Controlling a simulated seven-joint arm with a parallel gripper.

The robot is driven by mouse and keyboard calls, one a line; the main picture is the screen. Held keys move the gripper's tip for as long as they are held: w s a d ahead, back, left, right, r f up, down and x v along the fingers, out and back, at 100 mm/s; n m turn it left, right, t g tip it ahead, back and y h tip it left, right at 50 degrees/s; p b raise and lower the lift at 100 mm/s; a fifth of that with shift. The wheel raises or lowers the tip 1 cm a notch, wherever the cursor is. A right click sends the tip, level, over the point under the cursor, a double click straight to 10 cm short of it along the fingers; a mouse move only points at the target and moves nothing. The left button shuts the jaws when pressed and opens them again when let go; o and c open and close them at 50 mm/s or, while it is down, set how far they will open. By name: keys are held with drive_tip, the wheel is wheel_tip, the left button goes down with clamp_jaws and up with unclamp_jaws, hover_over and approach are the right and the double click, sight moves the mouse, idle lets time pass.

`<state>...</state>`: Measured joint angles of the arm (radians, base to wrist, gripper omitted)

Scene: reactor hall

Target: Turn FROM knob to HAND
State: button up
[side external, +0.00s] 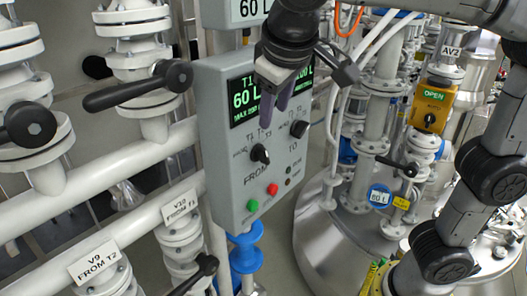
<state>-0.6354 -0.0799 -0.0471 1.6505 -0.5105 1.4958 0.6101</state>
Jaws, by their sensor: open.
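The FROM knob (260,154) is a black rotary knob on the grey control panel (222,190), above the word FROM. Small position labels surround it, too small to read surely; which one it points at I cannot tell. The similar TO knob (299,129) sits to its upper right. My gripper (284,100) is open and empty in front of the panel, above the two knobs in the picture. Its purple-grey fingers cover part of the display. They appear apart from the FROM knob, and their distance from the panel is unclear.
A green button (253,206) and a red button (272,189) sit low on the panel. White pipes and valves with black levers (137,88) stand at left. A steel vessel (325,240) and more piping stand at right.

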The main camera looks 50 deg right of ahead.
sight(264, 149)
drive_tip(key=x, duration=0.9)
drive_tip(key=a+x, duration=0.1)
drive_tip(key=x, duration=0.3)
drive_tip(key=shift+d+f, duration=0.1)
drive_tip(key=shift+f, duration=0.5)
clamp_jaws()
